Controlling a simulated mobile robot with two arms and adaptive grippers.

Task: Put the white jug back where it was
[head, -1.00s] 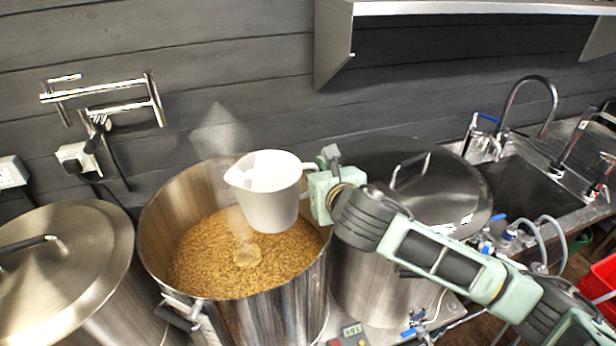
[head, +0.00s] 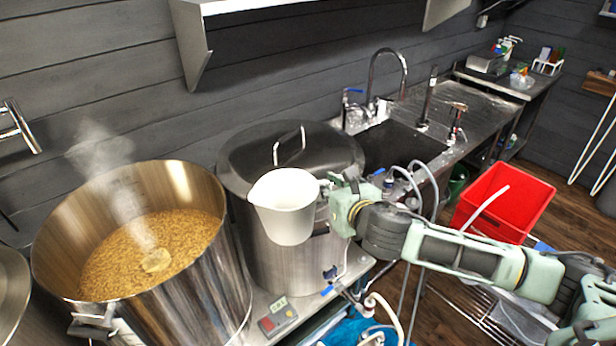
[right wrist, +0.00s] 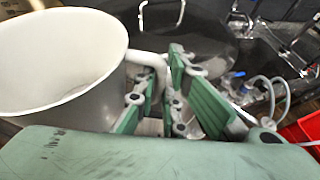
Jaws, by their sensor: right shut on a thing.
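The white jug (head: 287,210) is upright in the head view, held in the air in front of the lidded steel pot. My right gripper (head: 332,190) is shut on its handle, on the jug's right side. In the right wrist view the jug (right wrist: 60,65) fills the left part, and the green fingers (right wrist: 165,95) close around its handle. The jug looks empty as far as its inside shows. My left gripper is not in view.
An open steel pot (head: 215,270) of steaming grain stands at left. A lidded pot (head: 265,150) is right behind the jug. A sink (head: 400,145), a red bin (head: 505,200), hoses and a small digital controller (head: 278,317) lie to the right and front.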

